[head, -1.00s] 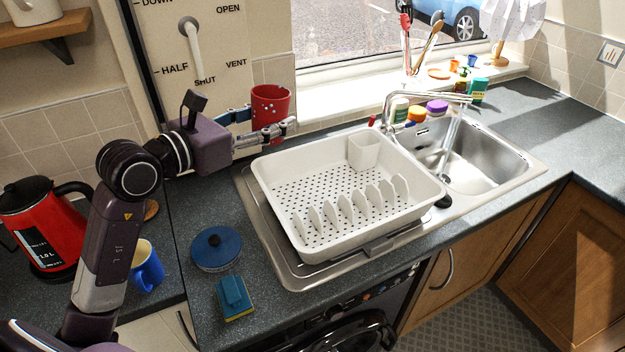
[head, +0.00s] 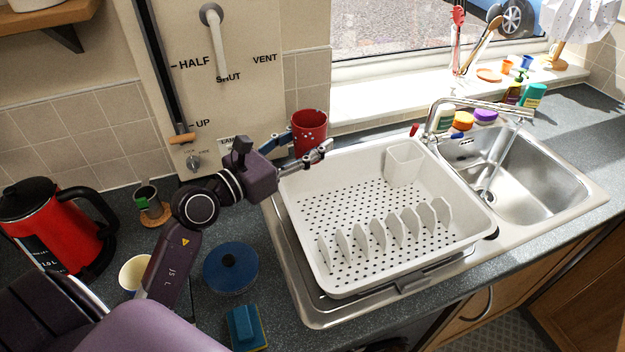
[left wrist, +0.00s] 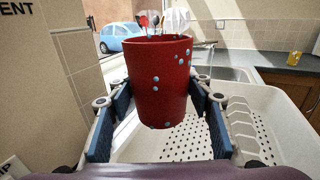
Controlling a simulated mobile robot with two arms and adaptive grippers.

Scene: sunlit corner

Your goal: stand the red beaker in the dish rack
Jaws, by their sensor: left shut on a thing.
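The red beaker (head: 309,132) with pale dots is upright between the fingers of my left gripper (head: 306,150), which is shut on it. It is held at the back left corner of the white dish rack (head: 330,283), near the wall. In the left wrist view the beaker (left wrist: 158,85) fills the middle, with blue finger pads on both sides. The rack also shows there behind and below it (left wrist: 275,125). The rack has a row of plate dividers at its front and a small white cup holder (head: 403,164) at its back right. My right gripper is not in view.
The steel sink with its tap (head: 440,118) is right of the rack. A red kettle (head: 55,225) stands at far left. The rack's perforated floor is clear behind the dividers.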

